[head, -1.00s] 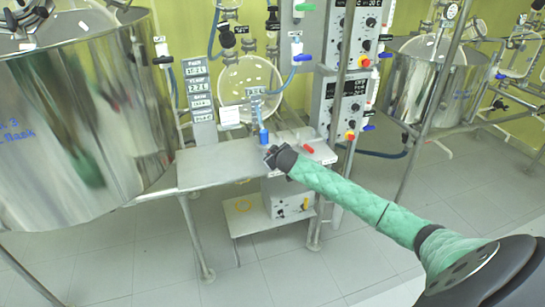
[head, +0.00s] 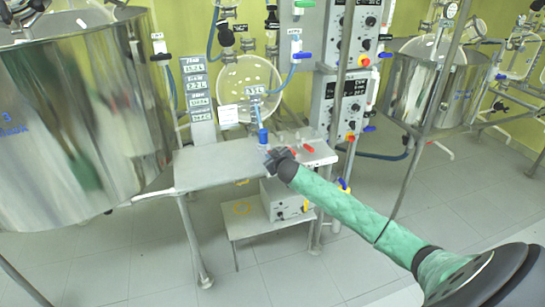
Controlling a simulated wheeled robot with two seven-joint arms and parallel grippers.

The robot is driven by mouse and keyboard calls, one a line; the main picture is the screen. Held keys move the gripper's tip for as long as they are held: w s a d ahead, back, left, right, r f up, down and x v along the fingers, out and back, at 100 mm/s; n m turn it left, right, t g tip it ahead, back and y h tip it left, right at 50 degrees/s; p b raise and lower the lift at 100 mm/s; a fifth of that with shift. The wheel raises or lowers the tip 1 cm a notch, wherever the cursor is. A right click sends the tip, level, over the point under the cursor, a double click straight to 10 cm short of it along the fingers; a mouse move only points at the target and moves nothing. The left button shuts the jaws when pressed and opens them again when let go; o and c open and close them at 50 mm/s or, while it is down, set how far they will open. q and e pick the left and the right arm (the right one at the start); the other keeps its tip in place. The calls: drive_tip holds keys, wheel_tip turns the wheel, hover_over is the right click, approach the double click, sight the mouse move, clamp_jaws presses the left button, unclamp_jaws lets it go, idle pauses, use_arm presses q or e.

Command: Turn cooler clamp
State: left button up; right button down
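My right gripper (head: 276,158) is at the end of the green-sleeved arm. It is just above or at the right part of a grey metal table (head: 205,170). It is small and dark, and I cannot make out whether its fingers are open or shut. A blue-capped part (head: 263,136) stands just behind it, under a clear tube. Two small red handles (head: 308,148) lie close to the right of the gripper. I cannot tell which part is the cooler clamp. My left gripper is not in view.
A large steel vessel (head: 80,120) fills the left side. Control boxes (head: 345,95) with displays stand behind on a frame. A second vessel (head: 425,90) is at the right, and a grey box (head: 285,200) sits on a low shelf. The floor in front is clear.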

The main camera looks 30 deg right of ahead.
drive_tip(key=shift+f, duration=0.15)
drive_tip(key=c, duration=1.3)
unclamp_jaws()
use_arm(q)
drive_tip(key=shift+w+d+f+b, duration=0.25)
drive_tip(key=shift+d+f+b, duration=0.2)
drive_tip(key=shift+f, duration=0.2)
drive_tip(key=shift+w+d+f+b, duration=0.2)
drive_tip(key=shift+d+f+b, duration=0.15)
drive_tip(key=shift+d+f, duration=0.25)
use_arm(e)
drive_tip(key=shift+v, duration=4)
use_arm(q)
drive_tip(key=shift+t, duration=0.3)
use_arm(e)
drive_tip(key=shift+d, duration=0.1)
